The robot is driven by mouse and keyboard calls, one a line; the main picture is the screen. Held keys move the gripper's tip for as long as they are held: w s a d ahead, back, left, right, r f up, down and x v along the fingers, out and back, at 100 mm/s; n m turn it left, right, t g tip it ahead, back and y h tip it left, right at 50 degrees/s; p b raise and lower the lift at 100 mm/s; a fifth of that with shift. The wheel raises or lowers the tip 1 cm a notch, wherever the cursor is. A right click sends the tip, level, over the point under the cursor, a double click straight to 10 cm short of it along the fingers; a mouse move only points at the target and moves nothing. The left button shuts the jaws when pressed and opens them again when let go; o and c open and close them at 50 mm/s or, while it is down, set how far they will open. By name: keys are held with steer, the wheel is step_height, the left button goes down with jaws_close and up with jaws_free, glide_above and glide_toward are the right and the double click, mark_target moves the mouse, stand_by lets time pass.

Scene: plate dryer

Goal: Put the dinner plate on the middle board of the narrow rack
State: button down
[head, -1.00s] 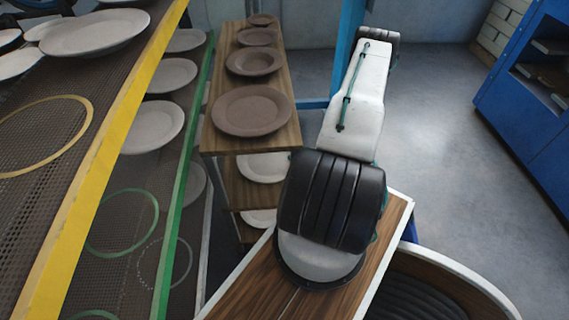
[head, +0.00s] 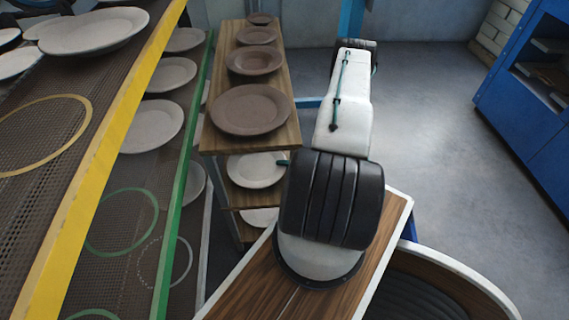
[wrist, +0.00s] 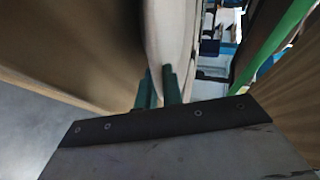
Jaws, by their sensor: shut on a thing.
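The narrow rack (head: 284,100) stands at the centre of the head view. A pale dinner plate (head: 250,171) is at its middle board (head: 262,197), under the top board. My gripper (wrist: 157,88) is shut on the rim of this plate, which shows nearly edge-on in the wrist view (wrist: 168,35). In the head view a teal fingertip (head: 283,162) shows at the plate's right edge, while my arm hides the rest of the gripper. I cannot tell whether the plate touches the middle board.
Several brown plates (head: 251,109) stand along the rack's top board. A pale plate (head: 260,217) is on a lower board. The green-edged rack (head: 192,150) with pale plates stands close on the left. A round wooden-rimmed bin (head: 465,275) is at lower right; open floor (head: 440,140) lies beyond.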

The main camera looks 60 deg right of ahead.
steer(key=c, duration=1.8)
jaws_free()
steer(key=v, duration=1.2)
